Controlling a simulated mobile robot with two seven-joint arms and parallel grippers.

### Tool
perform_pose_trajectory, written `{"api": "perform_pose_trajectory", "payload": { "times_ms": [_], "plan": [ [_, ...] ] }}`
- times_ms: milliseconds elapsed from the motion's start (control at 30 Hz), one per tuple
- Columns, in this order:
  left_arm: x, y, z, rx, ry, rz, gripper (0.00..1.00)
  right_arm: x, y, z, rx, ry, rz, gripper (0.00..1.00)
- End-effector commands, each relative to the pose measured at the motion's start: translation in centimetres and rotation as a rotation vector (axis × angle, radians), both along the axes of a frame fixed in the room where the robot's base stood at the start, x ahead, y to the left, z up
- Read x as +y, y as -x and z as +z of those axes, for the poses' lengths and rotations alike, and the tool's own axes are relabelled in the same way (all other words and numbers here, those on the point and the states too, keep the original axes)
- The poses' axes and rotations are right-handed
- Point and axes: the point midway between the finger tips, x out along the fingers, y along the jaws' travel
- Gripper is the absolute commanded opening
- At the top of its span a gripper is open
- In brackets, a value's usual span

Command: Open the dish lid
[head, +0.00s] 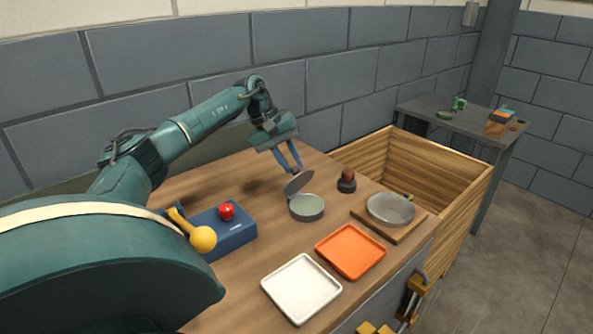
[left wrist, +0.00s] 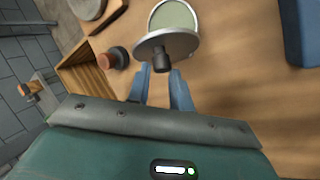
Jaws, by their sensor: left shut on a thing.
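A round grey-green dish (head: 306,208) stands on the wooden worktop. Its grey lid (head: 298,183) is raised and steeply tilted at the dish's back left edge. My left gripper (head: 290,168) is shut on the lid's dark knob from behind. In the left wrist view, the knob (left wrist: 161,61) sits between the fingertips of my left gripper (left wrist: 161,73). There the lid (left wrist: 170,43) covers part of the dish, whose pale green inside (left wrist: 174,15) shows beyond it. My right gripper is not in view.
On the worktop (head: 240,287) are a blue box (head: 236,240) with a red knob, a yellow lever, a white tray (head: 301,289), an orange tray (head: 350,251), a dark-based brown knob (head: 347,182) and a glass lid (head: 391,209) on a board. A wooden bin (head: 455,190) stands right.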

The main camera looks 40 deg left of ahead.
Motion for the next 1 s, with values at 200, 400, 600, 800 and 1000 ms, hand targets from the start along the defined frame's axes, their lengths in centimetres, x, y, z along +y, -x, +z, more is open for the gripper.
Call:
{"api": "perform_pose_trajectory", "payload": {
  "times_ms": [200,400,600,800,1000],
  "plan": [
    [2.4,0.6,-2.0,0.036,-0.021,0.009,0.0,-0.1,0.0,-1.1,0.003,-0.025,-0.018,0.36],
    [2.8,0.6,-2.0,0.039,-0.004,0.005,0.09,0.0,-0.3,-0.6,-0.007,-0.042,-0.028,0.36],
    [2.7,0.3,-1.7,0.029,0.0,0.004,0.25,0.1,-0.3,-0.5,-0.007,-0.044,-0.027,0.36],
    [2.6,0.2,-1.6,0.025,0.002,0.004,0.41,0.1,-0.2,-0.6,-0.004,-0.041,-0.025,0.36],
    [2.5,0.2,-1.5,0.023,0.004,0.004,0.41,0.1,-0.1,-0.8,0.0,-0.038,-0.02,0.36]
  ]
}}
